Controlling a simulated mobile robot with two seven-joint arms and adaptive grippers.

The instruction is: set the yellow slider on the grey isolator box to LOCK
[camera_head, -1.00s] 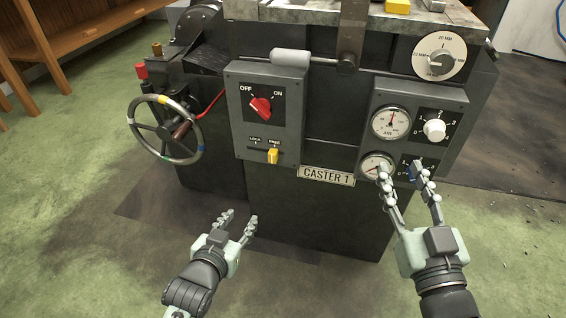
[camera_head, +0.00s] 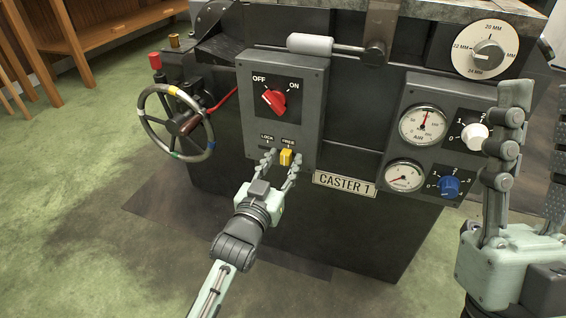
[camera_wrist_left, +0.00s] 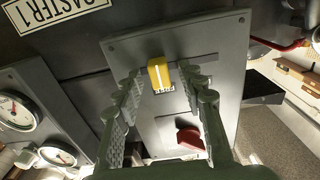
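The grey isolator box (camera_head: 308,110) is on the front of the caster, with a red OFF/ON knob (camera_head: 274,102) above. Its yellow slider (camera_head: 286,157) sits at the right end of its slot, under the FREE label; the LOCK label is to the left. My left gripper (camera_head: 281,162) is at the box's lower edge, open, with one finger on each side of the slider. The left wrist view shows the slider (camera_wrist_left: 159,75) between the spread fingers (camera_wrist_left: 163,95), with gaps on both sides. My right gripper (camera_head: 538,130) is open and empty, raised at the right edge.
A handwheel (camera_head: 177,122) stands left of the box. To the right is a panel with two gauges (camera_head: 423,125), a white knob (camera_head: 474,137) and a blue knob (camera_head: 449,187). A CASTER 1 plate (camera_head: 344,184) is just right of my left gripper. The floor in front is clear.

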